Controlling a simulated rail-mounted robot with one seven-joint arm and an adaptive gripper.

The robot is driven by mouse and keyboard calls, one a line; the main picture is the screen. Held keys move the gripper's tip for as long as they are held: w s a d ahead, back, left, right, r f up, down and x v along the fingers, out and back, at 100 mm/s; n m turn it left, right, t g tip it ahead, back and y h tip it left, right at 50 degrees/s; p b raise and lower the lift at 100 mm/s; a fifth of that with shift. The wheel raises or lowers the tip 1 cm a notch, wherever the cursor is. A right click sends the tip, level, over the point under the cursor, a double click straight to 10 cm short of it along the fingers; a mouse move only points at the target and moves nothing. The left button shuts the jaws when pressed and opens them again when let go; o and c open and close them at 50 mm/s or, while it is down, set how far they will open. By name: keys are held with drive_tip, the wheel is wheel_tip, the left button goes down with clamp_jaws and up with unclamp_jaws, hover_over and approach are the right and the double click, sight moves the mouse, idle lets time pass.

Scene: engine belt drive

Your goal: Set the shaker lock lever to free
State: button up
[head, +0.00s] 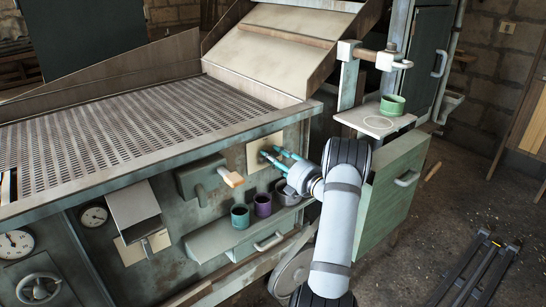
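A shelf (212,241) below holds a green cup (240,217), a purple cup (263,205) and a grey bowl (288,195). The perforated shaker deck (120,130) lies above the panel.

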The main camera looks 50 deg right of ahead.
clamp_jaws()
drive_tip(key=shift+n, duration=0.3)
drive_tip(key=n+b, duration=0.5)
drive_tip(key=n, duration=0.1)
drive_tip(key=n+b, duration=0.4)
drive_tip(key=n, duration=0.2)
drive_tip(key=n+b, duration=0.5)
drive_tip(key=n, duration=0.1)
drive_tip(key=shift+w+a+f+b, duration=0.1)
drive_tip(key=shift+a+f+b, duration=0.2)
drive_tip(key=shift+f, duration=0.05)
drive_tip(key=shift+r+n, duration=0.1)
drive_tip(key=shift+n, duration=0.2)
